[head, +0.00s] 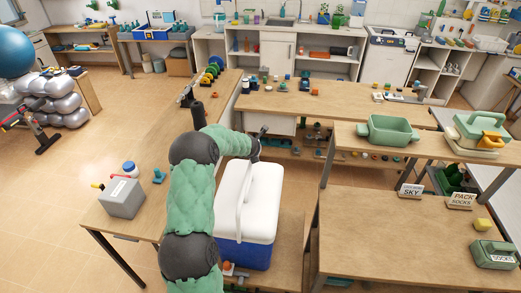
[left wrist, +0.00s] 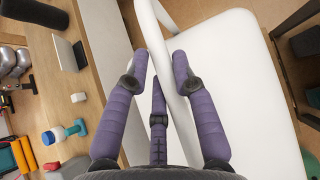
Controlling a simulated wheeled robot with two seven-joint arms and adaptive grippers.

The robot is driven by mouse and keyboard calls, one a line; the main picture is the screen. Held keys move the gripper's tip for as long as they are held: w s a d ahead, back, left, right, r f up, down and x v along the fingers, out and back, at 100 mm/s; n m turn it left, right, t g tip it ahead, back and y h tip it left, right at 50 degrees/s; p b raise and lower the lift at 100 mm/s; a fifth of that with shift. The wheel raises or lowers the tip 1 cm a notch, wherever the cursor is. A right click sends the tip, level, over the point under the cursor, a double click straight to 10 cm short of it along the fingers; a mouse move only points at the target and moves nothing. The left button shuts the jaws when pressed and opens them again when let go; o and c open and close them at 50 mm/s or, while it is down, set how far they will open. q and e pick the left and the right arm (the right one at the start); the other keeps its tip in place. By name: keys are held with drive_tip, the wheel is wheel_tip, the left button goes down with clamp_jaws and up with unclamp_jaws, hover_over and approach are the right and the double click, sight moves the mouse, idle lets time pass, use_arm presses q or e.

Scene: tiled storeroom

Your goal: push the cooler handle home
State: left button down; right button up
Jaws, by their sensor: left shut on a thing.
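The cooler has a blue body (head: 240,254) and a white lid (head: 264,190). It stands right of my green-sleeved left arm in the head view. Its white handle (head: 241,197) is a long bar along the left part of the lid; its exact tilt is hard to tell. My left gripper (head: 256,150) is at the far end of the cooler. In the left wrist view its purple fingers (left wrist: 160,74) straddle the white handle (left wrist: 152,35) and are shut on it, beside the white lid (left wrist: 237,70). My right gripper is not in view.
Shelves on the right hold a green tub (head: 389,131) and signs (head: 460,201).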

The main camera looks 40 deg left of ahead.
use_arm(q)
drive_tip(key=shift+s+a+f, duration=0.2)
drive_tip(key=shift+s+a, duration=0.1)
drive_tip(key=shift+a, duration=0.1)
drive_tip(key=shift+f, duration=0.1)
drive_tip(key=c, duration=1.3)
unclamp_jaws()
drive_tip(key=o, duration=0.3)
drive_tip(key=shift+r, duration=0.2)
drive_tip(key=v, duration=1.1)
drive_tip(key=shift+s+d+r, duration=0.2)
drive_tip(key=shift+s+r, duration=0.05)
drive_tip(key=shift+f, duration=0.1)
